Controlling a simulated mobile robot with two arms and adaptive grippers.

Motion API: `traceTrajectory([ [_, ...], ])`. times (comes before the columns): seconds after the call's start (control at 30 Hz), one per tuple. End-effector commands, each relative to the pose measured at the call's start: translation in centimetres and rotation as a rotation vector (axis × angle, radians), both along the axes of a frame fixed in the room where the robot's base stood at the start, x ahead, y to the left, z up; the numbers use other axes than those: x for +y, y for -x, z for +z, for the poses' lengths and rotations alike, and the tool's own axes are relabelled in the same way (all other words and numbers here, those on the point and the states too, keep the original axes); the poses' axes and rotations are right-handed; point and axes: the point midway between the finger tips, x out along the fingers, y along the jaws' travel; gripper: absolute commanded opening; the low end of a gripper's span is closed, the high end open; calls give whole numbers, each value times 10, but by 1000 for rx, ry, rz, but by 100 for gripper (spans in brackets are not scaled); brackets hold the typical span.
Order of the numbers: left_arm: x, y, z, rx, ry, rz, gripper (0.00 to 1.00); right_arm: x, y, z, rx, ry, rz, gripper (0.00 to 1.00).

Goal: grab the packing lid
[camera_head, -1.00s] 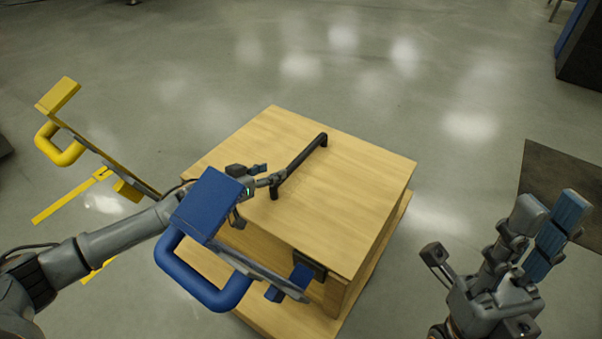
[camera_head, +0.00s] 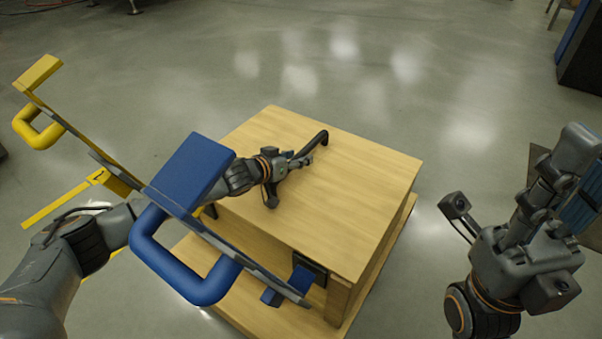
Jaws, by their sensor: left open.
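The packing lid (camera_head: 340,200) is the flat light-wood top of a wooden box, seen in the middle of the head view. A black bar handle (camera_head: 319,140) stands on it and runs diagonally. My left gripper (camera_head: 288,165) is open at the handle, low over the lid, with its fingers along the near part of the bar. The fingers partly hide the handle, and I cannot tell whether they touch it. My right gripper (camera_head: 577,185) is off to the right, away from the box. Its fingertips overlap, so its opening is unclear.
A blue handled part (camera_head: 190,170) stands in front of my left arm and hides the box's left side. A yellow handled part (camera_head: 38,74) is at far left. Dark cabinet (camera_head: 585,55) at upper right. The floor (camera_head: 400,90) behind the box is clear.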

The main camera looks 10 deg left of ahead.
Motion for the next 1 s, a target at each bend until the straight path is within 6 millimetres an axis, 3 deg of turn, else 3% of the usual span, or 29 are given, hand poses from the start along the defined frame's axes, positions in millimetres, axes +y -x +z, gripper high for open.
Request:
traceTrajectory([
  [0.17, 0, 0, 1, 0, 0, 0, 49, 0, 0, 1, -1, 0, 0, 30],
  [0.43, 0, 0, 0, 0, 0, 0, 0, 0, 0, 1, -1, 0, 0, 30],
  [1.0, -1, -2, 13, -12, 7, -3, 0, -1, -1, 0, 14, -2, 0, 30],
])
